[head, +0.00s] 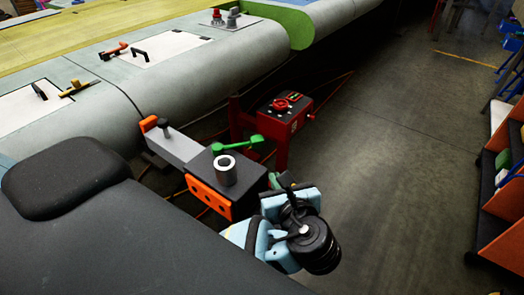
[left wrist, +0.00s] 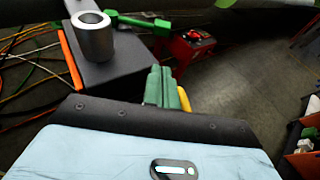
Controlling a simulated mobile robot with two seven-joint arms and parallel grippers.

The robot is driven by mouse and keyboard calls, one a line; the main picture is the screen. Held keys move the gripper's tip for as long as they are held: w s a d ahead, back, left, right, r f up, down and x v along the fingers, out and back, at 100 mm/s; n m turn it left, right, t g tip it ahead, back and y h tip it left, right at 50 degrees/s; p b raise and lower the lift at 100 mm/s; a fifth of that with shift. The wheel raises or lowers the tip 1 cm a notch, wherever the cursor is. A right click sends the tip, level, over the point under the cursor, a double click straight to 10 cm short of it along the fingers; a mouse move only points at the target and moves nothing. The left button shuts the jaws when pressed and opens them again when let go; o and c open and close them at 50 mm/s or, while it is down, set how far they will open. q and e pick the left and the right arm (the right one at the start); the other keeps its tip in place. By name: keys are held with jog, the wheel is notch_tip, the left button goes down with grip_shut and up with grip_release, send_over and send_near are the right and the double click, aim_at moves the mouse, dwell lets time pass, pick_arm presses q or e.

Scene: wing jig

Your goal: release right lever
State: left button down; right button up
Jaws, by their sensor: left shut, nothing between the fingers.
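A green lever (head: 237,145) lies across the top of a dark jig block (head: 205,165) with an orange front plate. It also shows at the top of the left wrist view (left wrist: 138,20). A metal collar (head: 225,170) stands on the block in front of the lever. My left gripper (head: 284,182) is shut and empty, to the right of the block and apart from the lever. Its green fingers (left wrist: 165,88) are together in the left wrist view. My right gripper is in neither view.
A red control box (head: 285,105) with a red knob stands behind the jig. The wing (head: 190,85) with red and yellow handles runs along the upper left. Cables lie on the floor under the jig. An orange shelf (head: 500,205) stands right; floor between is clear.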

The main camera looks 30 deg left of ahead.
pick_arm(q)
send_near(258, 146)
jog(key=x, duration=0.5)
jog(key=shift+f, duration=0.25)
jog(key=shift+w+a, duration=0.5)
jog(key=shift+w, duration=0.1)
